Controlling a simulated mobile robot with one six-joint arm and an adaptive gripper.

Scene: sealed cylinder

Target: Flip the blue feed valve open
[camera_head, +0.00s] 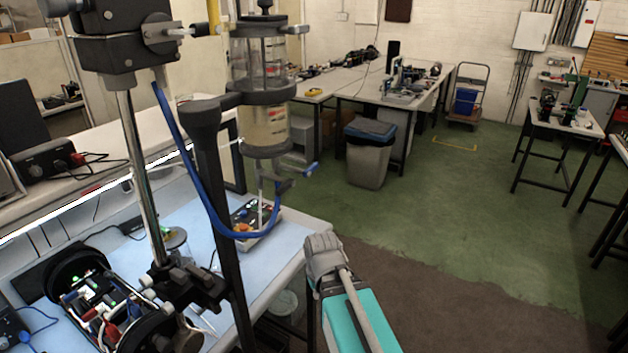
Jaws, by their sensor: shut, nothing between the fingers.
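The lever points to the right and slightly up. The cylinder is clear with dark rings and cloudy yellowish contents, held upright by a black stand (216,190). A blue hose (190,165) hangs from the black block at upper left and loops under the cylinder toward the valve. I cannot tell from this view how far the valve is turned.
A silver pole (140,160) with a black block (112,40) stands left of the cylinder. The blue-topped bench (285,245) holds electronics and a small tray.

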